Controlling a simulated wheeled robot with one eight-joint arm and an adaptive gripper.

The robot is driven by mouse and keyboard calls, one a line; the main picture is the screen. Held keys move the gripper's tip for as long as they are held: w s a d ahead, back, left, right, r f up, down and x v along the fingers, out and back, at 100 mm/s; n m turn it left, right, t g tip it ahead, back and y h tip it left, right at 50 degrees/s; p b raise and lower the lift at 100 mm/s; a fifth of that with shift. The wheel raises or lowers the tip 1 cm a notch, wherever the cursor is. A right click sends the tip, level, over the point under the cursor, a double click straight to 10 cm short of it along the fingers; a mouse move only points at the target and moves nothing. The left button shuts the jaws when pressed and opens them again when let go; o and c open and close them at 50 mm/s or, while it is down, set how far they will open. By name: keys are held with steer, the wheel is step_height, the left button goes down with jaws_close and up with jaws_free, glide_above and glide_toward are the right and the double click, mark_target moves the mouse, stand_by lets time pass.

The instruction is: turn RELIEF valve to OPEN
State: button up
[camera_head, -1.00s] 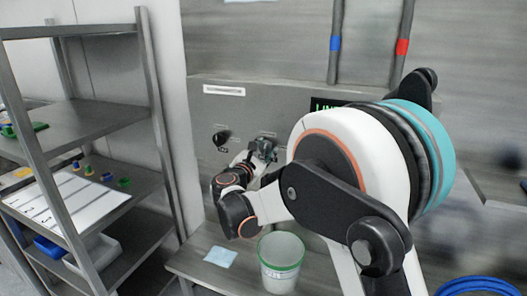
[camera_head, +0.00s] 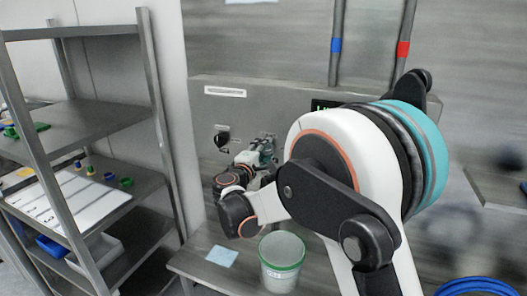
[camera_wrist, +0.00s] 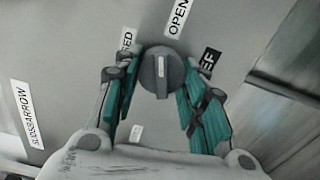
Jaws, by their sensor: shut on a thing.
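The RELIEF valve is a dark round knob (camera_wrist: 160,80) on the grey panel, with a short pale mark pointing nearly straight up in the wrist view. The OPEN label (camera_wrist: 178,17) is above it to the right. A partly hidden label ending in "SED" (camera_wrist: 127,42) is to its upper left, and one ending in "EF" (camera_wrist: 209,60) to its right. My gripper (camera_wrist: 158,88) has its green-padded fingers on either side of the knob and is shut on it. In the head view my gripper (camera_head: 266,151) is at the panel and hides the knob.
Another black knob (camera_head: 222,138) is on the panel to the left. A green-rimmed white bucket (camera_head: 281,264) and a light blue sheet (camera_head: 222,256) are on the bench below. A metal shelf (camera_head: 75,125) stands at left. My arm covers much of the panel's right part.

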steer(key=shift+m, duration=1.9)
steer(key=o, duration=1.1)
steer(key=shift+r, duration=0.1)
steer(key=v, duration=1.2)
